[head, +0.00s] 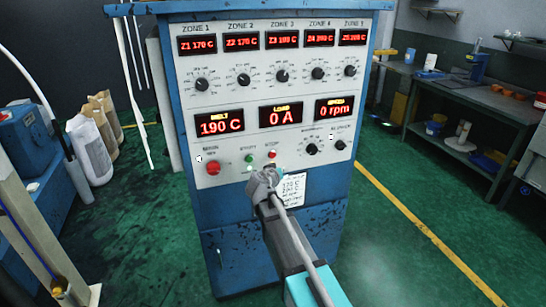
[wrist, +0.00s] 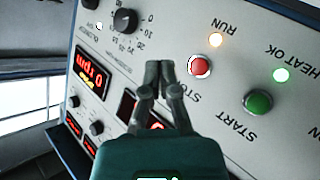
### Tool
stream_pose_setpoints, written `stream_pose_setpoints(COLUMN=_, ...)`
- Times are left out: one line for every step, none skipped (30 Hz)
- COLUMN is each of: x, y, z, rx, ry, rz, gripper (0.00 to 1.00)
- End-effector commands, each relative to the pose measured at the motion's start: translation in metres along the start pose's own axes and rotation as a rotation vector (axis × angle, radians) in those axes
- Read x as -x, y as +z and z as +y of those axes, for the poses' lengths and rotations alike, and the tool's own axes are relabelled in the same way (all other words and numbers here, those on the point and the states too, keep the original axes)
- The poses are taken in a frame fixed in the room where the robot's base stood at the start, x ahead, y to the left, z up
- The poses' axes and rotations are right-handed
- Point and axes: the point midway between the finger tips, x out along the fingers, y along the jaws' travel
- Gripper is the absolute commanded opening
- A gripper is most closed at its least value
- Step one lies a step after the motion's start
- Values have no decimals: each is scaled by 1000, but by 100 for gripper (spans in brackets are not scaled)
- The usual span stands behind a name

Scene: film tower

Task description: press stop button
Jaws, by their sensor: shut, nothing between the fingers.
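The red stop button (head: 272,154) sits on the lower part of the blue and white control panel. In the wrist view the stop button (wrist: 200,66) is a round red cap in a pale ring, just right of my fingertips. My gripper (head: 266,176) is below the stop button in the head view, in front of the panel. In the wrist view my gripper (wrist: 160,68) has its fingertips together and empty. The tips appear beside the stop button; I cannot tell how far they are from the panel.
The green start button (wrist: 258,102) is right of the stop button in the wrist view. A larger red button (head: 212,167) is at the panel's left. A workbench (head: 450,95) stands right.

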Motion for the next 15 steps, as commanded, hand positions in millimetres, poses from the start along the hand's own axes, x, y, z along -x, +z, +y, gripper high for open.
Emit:
stream_pose_setpoints(x=-5, y=-3, z=-3, rx=0, ry=0, rz=0, gripper=0)
stream_pose_setpoints(x=-7, y=-5, z=-5, rx=0, ry=0, rz=0, gripper=0)
stream_pose_setpoints(x=-9, y=-7, z=-7, rx=0, ry=0, rz=0, gripper=0)
stream_pose_setpoints(x=-12, y=-8, z=-8, rx=0, ry=0, rz=0, gripper=0)
stream_pose_setpoints(x=-14, y=-10, z=-10, rx=0, ry=0, rz=0, gripper=0)
stream_pose_setpoints(x=-17, y=-12, z=-12, rx=0, ry=0, rz=0, gripper=0)
stream_pose_setpoints(x=-19, y=-14, z=-14, rx=0, ry=0, rz=0, gripper=0)
stream_pose_setpoints(x=-21, y=-15, z=-15, rx=0, ry=0, rz=0, gripper=0)
stream_pose_setpoints(x=-24, y=-17, z=-17, rx=0, ry=0, rz=0, gripper=0)
stream_pose_setpoints(x=-26, y=-19, z=-19, rx=0, ry=0, rz=0, gripper=0)
stream_pose_setpoints(x=-28, y=-21, z=-21, rx=0, ry=0, rz=0, gripper=0)
stream_pose_setpoints(x=-31, y=-23, z=-23, rx=0, ry=0, rz=0, gripper=0)
stream_pose_setpoints(x=-33, y=-24, z=-24, rx=0, ry=0, rz=0, gripper=0)
stream_pose_setpoints(x=-36, y=-26, z=-26, rx=0, ry=0, rz=0, gripper=0)
stream_pose_setpoints(x=-38, y=-28, z=-28, rx=0, ry=0, rz=0, gripper=0)
